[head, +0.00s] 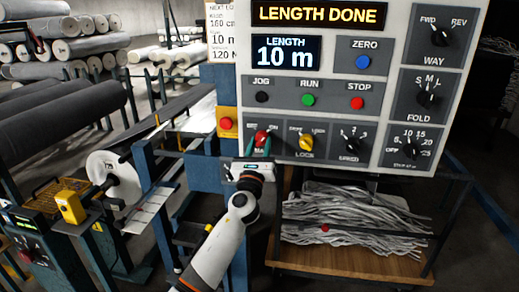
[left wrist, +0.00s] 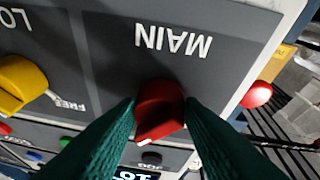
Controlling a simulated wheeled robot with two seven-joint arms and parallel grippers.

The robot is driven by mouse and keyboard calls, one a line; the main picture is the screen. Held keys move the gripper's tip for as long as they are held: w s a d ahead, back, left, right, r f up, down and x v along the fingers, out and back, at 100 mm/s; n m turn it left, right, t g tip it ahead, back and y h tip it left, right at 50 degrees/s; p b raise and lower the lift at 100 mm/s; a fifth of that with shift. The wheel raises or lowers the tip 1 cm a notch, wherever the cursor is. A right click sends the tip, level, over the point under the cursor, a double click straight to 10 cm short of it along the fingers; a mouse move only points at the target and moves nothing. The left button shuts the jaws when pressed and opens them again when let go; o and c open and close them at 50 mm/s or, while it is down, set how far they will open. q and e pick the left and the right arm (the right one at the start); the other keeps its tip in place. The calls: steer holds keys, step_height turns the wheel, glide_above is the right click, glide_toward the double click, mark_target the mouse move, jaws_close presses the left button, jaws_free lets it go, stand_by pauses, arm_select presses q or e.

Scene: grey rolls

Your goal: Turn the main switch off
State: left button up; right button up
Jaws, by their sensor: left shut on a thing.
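The main switch is a red knob (head: 261,137) low on the left of the control panel (head: 384,62). In the left wrist view the red knob (left wrist: 160,105) sits below the upside-down word MAIN, with a white mark at its lower end. My left gripper (head: 261,148) is at the panel, its green fingers shut on the knob, one on each side. The fingers (left wrist: 160,122) hide the position labels in the wrist view, so I cannot tell for sure which label the knob points at. My right gripper is not in view.
A yellow LOCK knob (head: 306,142) is just right of the main switch, with a black SPEED dial (head: 352,141) beyond. A red button (head: 226,123) on a yellow box is close on the left. The display (head: 319,13) reads LENGTH DONE. A cart (head: 350,262) with grey strips stands below.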

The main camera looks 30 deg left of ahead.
arm_select(q)
steer(key=n+y, duration=0.1)
steer(key=n, duration=0.1)
steer(key=n+g+y+b, duration=0.1)
steer(key=n, duration=0.1)
steer(key=n+y+b, duration=0.1)
steer(key=n, duration=0.1)
steer(key=shift+d+f+n, duration=0.1)
steer(key=shift+d+n, duration=0.2)
steer(key=shift+n, duration=0.1)
steer(key=n+g+y+b, duration=0.1)
steer(key=n, duration=0.2)
steer(key=n+g+y+b, duration=0.1)
steer(key=n, duration=0.2)
steer(key=shift+w+d+r+g+y, duration=0.1)
steer(key=shift+d+r+g+y, duration=0.1)
steer(key=shift+g+y, duration=0.1)
steer(key=n+g, duration=0.1)
steer(key=n, duration=0.3)
steer(key=shift+r+n+g, duration=0.15)
steer(key=shift+n+g, duration=0.15)
steer(key=shift+g, duration=0.1)
steer(key=shift+d+r+n+g, duration=0.15)
steer(key=shift+n+g, duration=0.55)
steer(key=shift+n, duration=1.1)
steer(key=shift+p, duration=0.3)
steer(key=o, duration=1)
